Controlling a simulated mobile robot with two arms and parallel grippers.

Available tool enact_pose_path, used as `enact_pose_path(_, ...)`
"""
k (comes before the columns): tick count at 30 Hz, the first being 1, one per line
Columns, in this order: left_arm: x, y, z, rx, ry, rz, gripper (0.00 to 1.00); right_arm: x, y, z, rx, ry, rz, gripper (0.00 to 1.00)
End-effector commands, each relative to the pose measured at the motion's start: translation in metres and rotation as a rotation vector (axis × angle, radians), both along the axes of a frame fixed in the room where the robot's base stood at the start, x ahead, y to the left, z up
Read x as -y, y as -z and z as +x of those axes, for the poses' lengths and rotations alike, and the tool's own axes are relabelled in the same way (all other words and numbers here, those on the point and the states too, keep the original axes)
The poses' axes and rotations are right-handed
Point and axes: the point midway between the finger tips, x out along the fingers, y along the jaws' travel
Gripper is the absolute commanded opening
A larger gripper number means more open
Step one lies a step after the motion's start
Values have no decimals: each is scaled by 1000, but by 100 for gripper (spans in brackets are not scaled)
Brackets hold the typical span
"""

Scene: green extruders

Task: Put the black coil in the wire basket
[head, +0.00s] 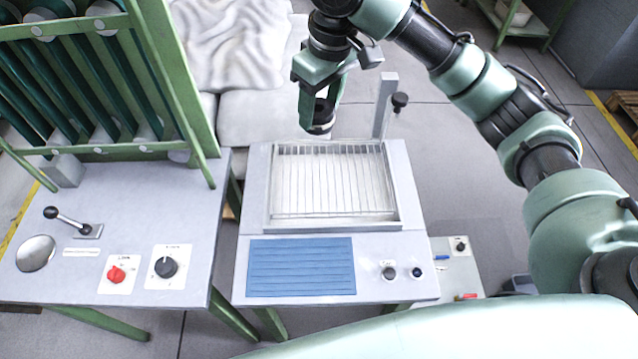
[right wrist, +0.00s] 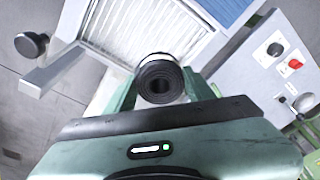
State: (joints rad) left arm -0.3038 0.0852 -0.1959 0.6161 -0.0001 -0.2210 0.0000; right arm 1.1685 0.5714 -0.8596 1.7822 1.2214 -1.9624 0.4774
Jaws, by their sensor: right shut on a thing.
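The wire basket (head: 335,214) is a shallow rectangle of thin wires in the machine top, nearer to me than the gripper. It also shows behind the coil in the right wrist view (right wrist: 140,30). My left gripper is out of view.
A grey post with a black knob (head: 399,101) rises behind the basket, right of my gripper. A blue ribbed mat (head: 301,267) lies in front of the basket. A control table (head: 120,265) with a green rack (head: 105,85) stands at left.

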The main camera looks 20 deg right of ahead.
Motion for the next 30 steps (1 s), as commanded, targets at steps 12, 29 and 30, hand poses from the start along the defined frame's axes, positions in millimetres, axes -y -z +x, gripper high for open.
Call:
enact_pose_path(12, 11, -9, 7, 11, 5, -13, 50, 1, 90, -1, -7, -4, -2, 9)
enact_pose_path(29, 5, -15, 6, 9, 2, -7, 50, 0, 177, 0, -3, -3, -1, 9)
enact_pose_path(30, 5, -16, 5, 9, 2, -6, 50, 0, 183, 0, -3, -4, -1, 9)
